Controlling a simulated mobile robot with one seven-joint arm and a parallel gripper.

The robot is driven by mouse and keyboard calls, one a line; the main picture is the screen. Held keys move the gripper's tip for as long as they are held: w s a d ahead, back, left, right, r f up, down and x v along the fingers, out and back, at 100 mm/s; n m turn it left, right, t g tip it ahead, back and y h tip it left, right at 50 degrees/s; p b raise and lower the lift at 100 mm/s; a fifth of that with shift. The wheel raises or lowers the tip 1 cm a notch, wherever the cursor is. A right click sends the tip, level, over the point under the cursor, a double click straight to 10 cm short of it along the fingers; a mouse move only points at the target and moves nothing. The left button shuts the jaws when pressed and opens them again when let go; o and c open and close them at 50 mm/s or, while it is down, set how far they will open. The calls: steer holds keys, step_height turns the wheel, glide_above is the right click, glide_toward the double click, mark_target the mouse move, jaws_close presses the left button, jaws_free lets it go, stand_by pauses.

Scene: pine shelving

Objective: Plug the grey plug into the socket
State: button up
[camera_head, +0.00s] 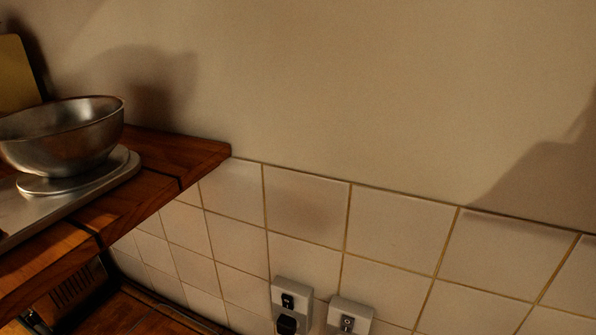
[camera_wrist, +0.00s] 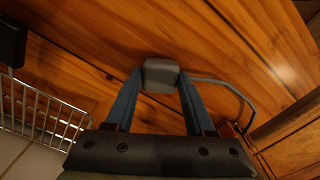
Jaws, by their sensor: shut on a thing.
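A grey plug (camera_wrist: 160,72) is between the two blue fingers of my gripper (camera_wrist: 160,80) in the wrist view. The gripper is shut on it. A grey cable (camera_wrist: 222,83) runs from the plug to the right and curves down. In the head view, two light grey wall sockets show at the bottom edge. The left socket (camera_head: 305,296) has a black switch and a dark part below it, perhaps a plug. The right socket (camera_head: 364,311) shows a small dark switch; its lower part is cut off by the frame. My gripper and the grey plug are not in the head view.
A wooden counter (camera_head: 185,152) at the left carries a metal bowl (camera_head: 75,150) on a scale. White tiles (camera_head: 395,232) cover the lower wall. In the wrist view, wooden boards (camera_wrist: 235,45) lie behind the plug, and a wire basket (camera_wrist: 45,110) stands at the left.

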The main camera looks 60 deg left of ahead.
steer(key=shift+r, duration=0.1)
step_height(320, 180, up, 10)
steer(key=b, duration=0.1)
stand_by(0.6)
